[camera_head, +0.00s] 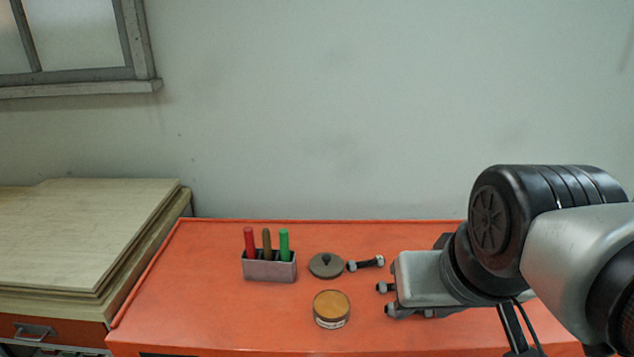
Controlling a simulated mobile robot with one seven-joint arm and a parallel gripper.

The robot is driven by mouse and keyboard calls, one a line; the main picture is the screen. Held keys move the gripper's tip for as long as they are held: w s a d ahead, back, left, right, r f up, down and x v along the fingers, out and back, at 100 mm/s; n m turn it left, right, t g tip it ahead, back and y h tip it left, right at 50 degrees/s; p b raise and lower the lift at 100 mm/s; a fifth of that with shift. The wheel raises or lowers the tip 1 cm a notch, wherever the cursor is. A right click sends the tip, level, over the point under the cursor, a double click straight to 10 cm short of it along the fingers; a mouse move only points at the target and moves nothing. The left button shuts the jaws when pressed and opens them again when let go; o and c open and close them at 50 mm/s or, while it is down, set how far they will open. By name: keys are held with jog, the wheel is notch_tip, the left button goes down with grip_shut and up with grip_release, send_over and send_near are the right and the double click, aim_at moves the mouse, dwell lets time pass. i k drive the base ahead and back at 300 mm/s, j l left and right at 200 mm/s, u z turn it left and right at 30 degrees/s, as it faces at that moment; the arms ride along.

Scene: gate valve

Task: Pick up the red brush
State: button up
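The red brush (249,241) stands upright at the left end of a small grey holder (270,270) on the orange top. Only its red upper part shows; its lower end is hidden in the holder. A brown brush (267,242) and a green brush (284,244) stand beside it to the right. My gripper (384,290) is at the right, pointing left, well apart from the holder. Small dark and grey parts show at its front, but I cannot tell how far apart its fingers are. Nothing is visibly held in it.
A round dark lid (326,265) with a knob and a tin (332,310) with a yellowish top lie between the holder and my gripper. Pale boards (80,235) are stacked at the left. The orange top (190,300) is clear left of the holder.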

aim_at(248, 234)
jog(key=j, duration=1.55)
